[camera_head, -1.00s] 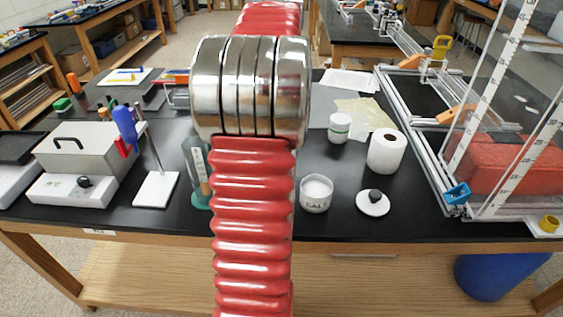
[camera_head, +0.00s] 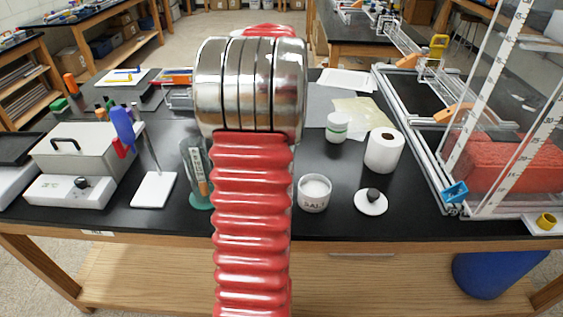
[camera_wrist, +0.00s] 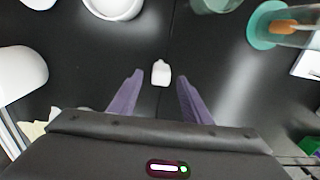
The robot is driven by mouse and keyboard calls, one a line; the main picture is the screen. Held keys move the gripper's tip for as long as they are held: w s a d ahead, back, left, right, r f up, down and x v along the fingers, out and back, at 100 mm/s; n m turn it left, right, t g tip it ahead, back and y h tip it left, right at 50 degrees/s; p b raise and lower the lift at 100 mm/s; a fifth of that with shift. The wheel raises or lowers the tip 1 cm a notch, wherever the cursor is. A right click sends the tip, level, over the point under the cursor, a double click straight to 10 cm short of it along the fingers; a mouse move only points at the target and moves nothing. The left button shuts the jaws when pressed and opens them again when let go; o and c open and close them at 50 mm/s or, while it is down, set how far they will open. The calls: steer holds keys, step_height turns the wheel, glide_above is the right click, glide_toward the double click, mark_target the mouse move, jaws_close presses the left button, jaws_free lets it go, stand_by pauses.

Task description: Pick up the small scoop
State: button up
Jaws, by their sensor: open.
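A small white object, which looks like the small scoop (camera_wrist: 161,73), lies on the black bench top in the wrist view. It has a wide body and a short narrow end towards the top of the picture. My gripper (camera_wrist: 159,77) is open, with one purple finger on each side of it and dark bench showing in between. I cannot tell how high the fingertips are above the bench. In the head view my red arm hides both the scoop and the gripper.
A salt jar (camera_head: 314,194), a white lid (camera_head: 371,202), a paper roll (camera_head: 384,151) and a white tub (camera_head: 337,127) stand right of my arm. A green-based glass vessel (camera_wrist: 267,25) is close by at the upper right. A white-based stand (camera_head: 154,189) is further left.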

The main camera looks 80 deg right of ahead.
steer(key=shift+f, duration=2.6)
steer(key=shift+c, duration=0.4)
jaws_close()
